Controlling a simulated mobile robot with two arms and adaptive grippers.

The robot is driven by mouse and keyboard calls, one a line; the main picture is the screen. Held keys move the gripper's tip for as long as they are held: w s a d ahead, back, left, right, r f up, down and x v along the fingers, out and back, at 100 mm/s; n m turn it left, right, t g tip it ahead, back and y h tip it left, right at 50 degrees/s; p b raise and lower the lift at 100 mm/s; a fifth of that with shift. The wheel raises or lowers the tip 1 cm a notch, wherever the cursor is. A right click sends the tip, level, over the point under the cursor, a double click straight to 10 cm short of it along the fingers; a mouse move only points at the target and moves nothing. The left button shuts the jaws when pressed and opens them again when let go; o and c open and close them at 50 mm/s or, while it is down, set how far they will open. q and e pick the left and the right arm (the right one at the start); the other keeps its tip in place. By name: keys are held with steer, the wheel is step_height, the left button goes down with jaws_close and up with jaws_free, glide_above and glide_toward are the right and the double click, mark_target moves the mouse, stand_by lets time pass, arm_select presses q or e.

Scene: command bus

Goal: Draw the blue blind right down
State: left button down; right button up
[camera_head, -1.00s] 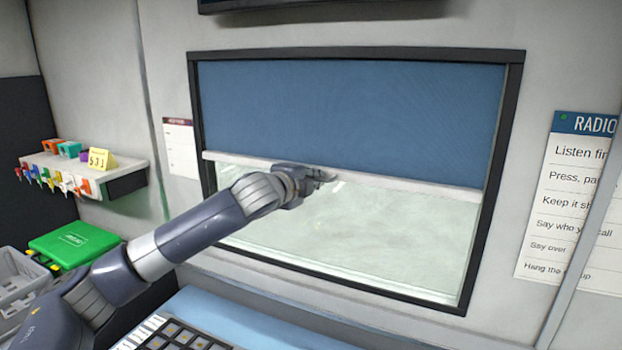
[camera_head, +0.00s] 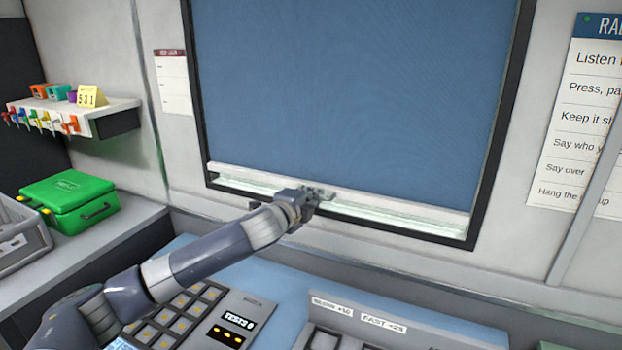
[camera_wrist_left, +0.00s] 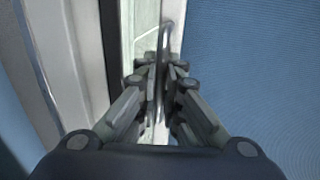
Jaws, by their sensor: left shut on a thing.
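The blue blind (camera_head: 350,95) covers most of the window in the head view. Its pale bottom bar (camera_head: 400,206) hangs a little above the lower frame, with a thin strip of pale glass (camera_head: 370,213) showing below it. My left gripper (camera_head: 318,194) is at the middle of the bar. In the left wrist view the fingers (camera_wrist_left: 160,85) are shut on a thin pull loop (camera_wrist_left: 166,50) at the bar, with the blue fabric (camera_wrist_left: 250,70) to the right. My right gripper is not in view.
Below the window is a blue desk (camera_head: 270,275) with a keypad console (camera_head: 180,315) and a grey labelled unit (camera_head: 360,325). At left are a green case (camera_head: 68,200), a grey crate (camera_head: 22,240) and a key shelf (camera_head: 100,112).

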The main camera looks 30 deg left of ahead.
arm_select(q)
step_height(320, 180, down, 9)
steer(key=b, duration=0.3)
steer(key=shift+f, duration=0.1)
steer(key=shift+f+b, duration=0.4)
steer(key=shift+f, duration=0.1)
steer(key=shift+s+d, duration=0.1)
steer(key=c, duration=1.7)
jaws_free()
steer(key=shift+f, duration=0.1)
